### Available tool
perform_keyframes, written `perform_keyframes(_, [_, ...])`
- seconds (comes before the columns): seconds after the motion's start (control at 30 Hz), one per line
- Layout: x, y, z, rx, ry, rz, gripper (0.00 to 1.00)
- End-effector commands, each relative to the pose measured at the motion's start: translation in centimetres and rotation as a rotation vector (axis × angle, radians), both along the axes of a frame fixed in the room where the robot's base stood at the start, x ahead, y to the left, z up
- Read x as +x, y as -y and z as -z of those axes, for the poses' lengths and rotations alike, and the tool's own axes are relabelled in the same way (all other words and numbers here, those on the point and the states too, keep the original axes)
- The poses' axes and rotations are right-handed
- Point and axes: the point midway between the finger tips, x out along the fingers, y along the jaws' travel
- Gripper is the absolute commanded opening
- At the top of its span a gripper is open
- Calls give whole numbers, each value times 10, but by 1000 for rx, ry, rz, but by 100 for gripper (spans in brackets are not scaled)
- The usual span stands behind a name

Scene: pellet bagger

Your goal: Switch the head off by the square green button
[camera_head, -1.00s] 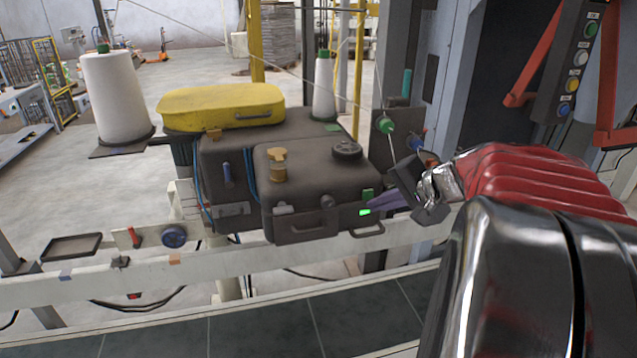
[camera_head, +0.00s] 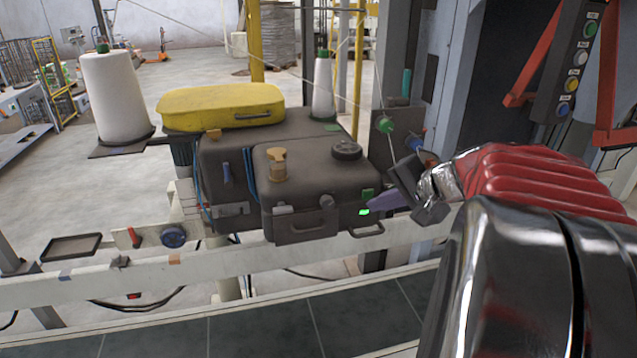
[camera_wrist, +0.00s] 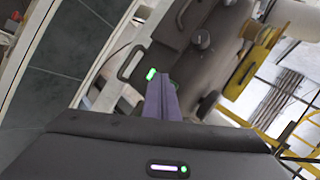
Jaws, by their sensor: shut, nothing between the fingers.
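The dark grey head (camera_head: 315,185) sits on the pale rail, with a brass cap and a black knob on top. On its right end is a small dark green square button (camera_head: 368,194). Just below it a bright green light (camera_head: 364,212) is lit; it also shows in the wrist view (camera_wrist: 151,74). My gripper (camera_head: 372,204) is shut and empty, its purple fingers pointing left at the head's right end, beside the button and the light. In the wrist view the fingertips (camera_wrist: 159,72) partly cover the button. I cannot tell whether they touch it.
A yellow cover (camera_head: 220,105) lies on top behind the head. White thread cones (camera_head: 113,95) stand left and behind. A hanging button panel (camera_head: 575,65) with coloured buttons is at the upper right.

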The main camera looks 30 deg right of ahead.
Motion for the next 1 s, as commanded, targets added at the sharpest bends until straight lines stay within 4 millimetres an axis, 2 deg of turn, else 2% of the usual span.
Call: perform_keyframes(1.0, [8, 3, -1, 0, 0, 1, 0])
